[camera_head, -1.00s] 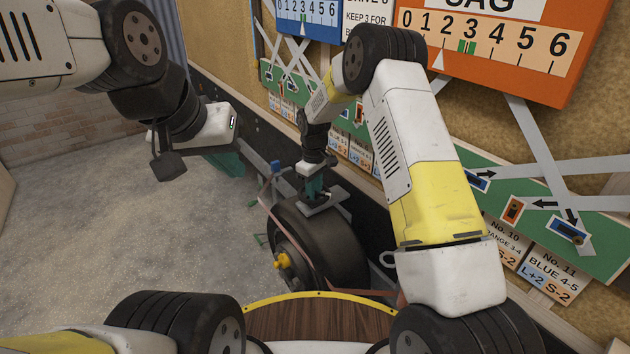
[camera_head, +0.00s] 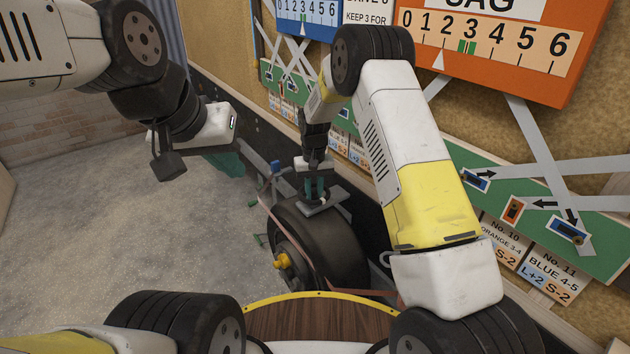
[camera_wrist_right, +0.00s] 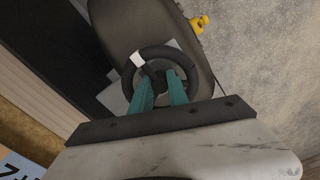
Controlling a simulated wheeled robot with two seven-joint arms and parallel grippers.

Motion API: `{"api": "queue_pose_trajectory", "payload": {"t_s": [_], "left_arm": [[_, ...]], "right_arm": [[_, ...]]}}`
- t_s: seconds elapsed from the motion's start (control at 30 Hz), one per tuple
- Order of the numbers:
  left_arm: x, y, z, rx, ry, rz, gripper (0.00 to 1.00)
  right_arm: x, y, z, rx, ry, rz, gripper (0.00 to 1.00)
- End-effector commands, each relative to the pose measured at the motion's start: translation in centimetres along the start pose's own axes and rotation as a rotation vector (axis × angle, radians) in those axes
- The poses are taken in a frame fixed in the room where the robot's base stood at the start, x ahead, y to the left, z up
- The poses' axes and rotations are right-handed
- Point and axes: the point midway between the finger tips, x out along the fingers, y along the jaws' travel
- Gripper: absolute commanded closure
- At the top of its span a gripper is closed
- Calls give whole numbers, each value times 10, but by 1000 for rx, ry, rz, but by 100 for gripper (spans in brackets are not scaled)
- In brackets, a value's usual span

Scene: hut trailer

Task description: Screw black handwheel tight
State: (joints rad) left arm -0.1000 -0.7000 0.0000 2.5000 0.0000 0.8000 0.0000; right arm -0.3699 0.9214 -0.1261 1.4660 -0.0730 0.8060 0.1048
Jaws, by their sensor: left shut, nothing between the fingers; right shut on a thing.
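The black handwheel (camera_wrist_right: 165,52) shows in the right wrist view as a dark ring with one white mark on its rim at the upper left. My right gripper (camera_wrist_right: 160,77) has its teal fingers inside the ring, shut on the middle of the handwheel; the exact contact is dark. In the head view my right gripper (camera_head: 315,194) points down over a grey plate (camera_head: 325,207) on top of a dark rounded drum (camera_head: 335,245); the handwheel is hard to make out there. My left gripper (camera_head: 225,162) hangs at the left, away from the drum, shut and empty.
A yellow knob (camera_head: 282,261) sticks out of the drum's side. The wall with a green strip (camera_head: 480,185) and an orange scale board (camera_head: 500,45) runs close along the right. Open gravelly floor (camera_head: 110,240) lies left.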

Motion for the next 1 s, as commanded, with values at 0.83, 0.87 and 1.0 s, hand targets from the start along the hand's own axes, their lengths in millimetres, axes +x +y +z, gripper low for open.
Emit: {"api": "queue_pose_trajectory", "payload": {"t_s": [0.83, 0.87, 1.0], "left_arm": [[0, 0, 0, 0, 0, 0, 100], [0, 0, 0, 0, 0, 0, 100], [0, 0, 0, 0, 0, 0, 100]], "right_arm": [[-1, 0, -1, 18, 2, 0, 71], [-1, 0, -1, 18, 2, 0, 71], [-13, 0, -1, 18, 3, 0, 71]]}}
